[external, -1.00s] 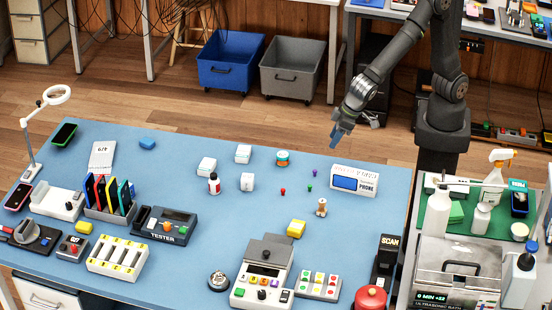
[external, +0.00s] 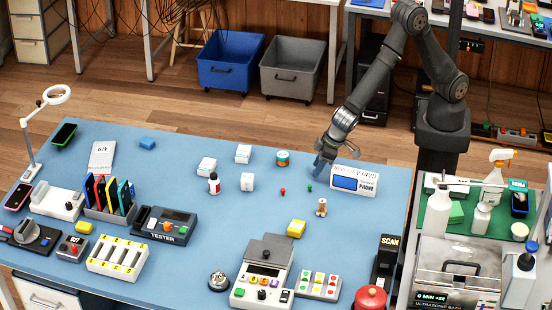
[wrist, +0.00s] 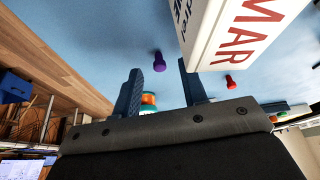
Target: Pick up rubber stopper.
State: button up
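Small stopper-like pieces lie on the blue table: a red one (external: 283,191) and a green one (external: 309,187) in the external view. A purple one (wrist: 158,62) shows in the wrist view, just beyond and between my fingertips; my gripper hides it in the external view. A red one (wrist: 230,82) is right of my fingers in the wrist view. Which piece is the rubber stopper is not marked. My gripper (external: 318,174) points down low over the table, just left of the white phone box (external: 362,182). Its blue fingers (wrist: 160,68) are apart, with nothing held between them.
The phone box (wrist: 222,35) stands close to my right finger in the wrist view.

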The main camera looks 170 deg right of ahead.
jog(key=shift+d+f, duration=0.25)
jog(key=shift+f, duration=0.35)
jog(key=shift+c, duration=0.5)
grip_shut()
jog(key=shift+r, duration=0.1)
